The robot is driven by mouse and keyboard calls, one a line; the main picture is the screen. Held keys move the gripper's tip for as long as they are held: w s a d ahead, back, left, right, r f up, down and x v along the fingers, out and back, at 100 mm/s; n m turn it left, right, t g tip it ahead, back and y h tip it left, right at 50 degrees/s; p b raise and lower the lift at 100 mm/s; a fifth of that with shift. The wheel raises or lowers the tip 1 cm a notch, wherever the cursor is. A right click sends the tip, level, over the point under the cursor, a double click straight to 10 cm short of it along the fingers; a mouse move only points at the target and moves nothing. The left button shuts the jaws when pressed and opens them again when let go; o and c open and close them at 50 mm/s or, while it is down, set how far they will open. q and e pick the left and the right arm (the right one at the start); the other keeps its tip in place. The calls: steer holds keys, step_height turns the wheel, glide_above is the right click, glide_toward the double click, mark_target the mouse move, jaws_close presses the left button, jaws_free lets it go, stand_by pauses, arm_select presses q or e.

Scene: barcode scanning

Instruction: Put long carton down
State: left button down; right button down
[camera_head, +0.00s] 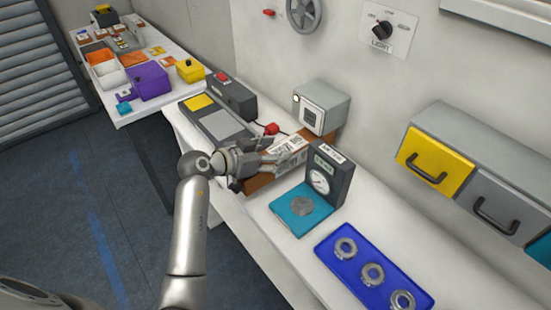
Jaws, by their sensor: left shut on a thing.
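The long carton (291,150) is a brown box with a white label and dark markings. It lies at a slant over the bench, beside the grey box device. My left gripper (258,163) reaches in from the left and is shut on the long carton near its left end. The fingers hide part of the carton. I cannot tell whether the carton touches the bench top. My right gripper is not in view.
A teal scale (291,215) with a dial and a blue tray (345,292) of metal rings stand to the right. A red knob (271,129) and a grey box device (322,106) are behind. Colored bins (149,81) fill the far left table.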

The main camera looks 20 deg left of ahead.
arm_select(q)
steer(key=shift+w+d+r, duration=0.15)
steer(key=shift+w+d, duration=0.1)
steer(key=shift+w, duration=0.15)
steer(key=shift+f, duration=1.65)
steer(key=c, duration=0.9)
jaws_free()
steer(key=shift+s+f, duration=0.15)
steer(key=shift+f, duration=0.2)
steer(key=o, duration=0.4)
steer(key=shift+c, duration=0.2)
steer(key=shift+r, duration=0.15)
